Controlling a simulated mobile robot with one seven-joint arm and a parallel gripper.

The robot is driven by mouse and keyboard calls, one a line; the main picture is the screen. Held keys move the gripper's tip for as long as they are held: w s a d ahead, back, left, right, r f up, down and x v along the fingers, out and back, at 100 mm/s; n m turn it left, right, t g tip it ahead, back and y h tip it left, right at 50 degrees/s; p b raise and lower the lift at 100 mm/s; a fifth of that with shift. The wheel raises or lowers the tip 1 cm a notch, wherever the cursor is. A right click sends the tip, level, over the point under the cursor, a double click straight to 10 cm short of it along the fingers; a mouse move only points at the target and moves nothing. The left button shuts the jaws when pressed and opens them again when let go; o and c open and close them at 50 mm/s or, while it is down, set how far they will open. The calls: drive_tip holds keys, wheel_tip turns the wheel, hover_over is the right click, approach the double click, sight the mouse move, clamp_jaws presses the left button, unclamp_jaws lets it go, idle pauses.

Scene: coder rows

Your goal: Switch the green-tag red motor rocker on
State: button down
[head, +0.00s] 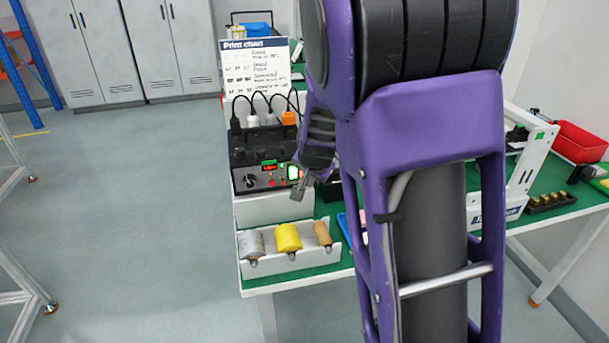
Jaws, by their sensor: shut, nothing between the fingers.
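A dark control box (240,150) stands on the green-topped bench, with a front panel (262,183) facing me. The panel carries a black knob (250,181), a small red patch (270,168) under a small green mark, and a brightly lit green part (293,172) at its right end. Which of these is the motor rocker, and its position, is too small to tell. My gripper (298,193) is shut and empty, just in front of the panel's right end and below the lit green part. Whether it touches the panel I cannot tell. My arm hides the area to the right.
Cables and plugs (262,119) stand on top of the box, before a print chart (254,65). A white rack (289,262) with grey, yellow and brown spools sits in front. A red bin (580,142) is at right. The floor at left is clear.

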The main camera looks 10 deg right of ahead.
drive_tip(key=shift+s+r+p, duration=0.2)
drive_tip(key=shift+s+p, duration=0.35)
drive_tip(key=shift+s, duration=0.7)
drive_tip(key=shift+s+r+p, duration=0.2)
drive_tip(key=shift+s+p, duration=0.3)
drive_tip(key=shift+s, duration=0.7)
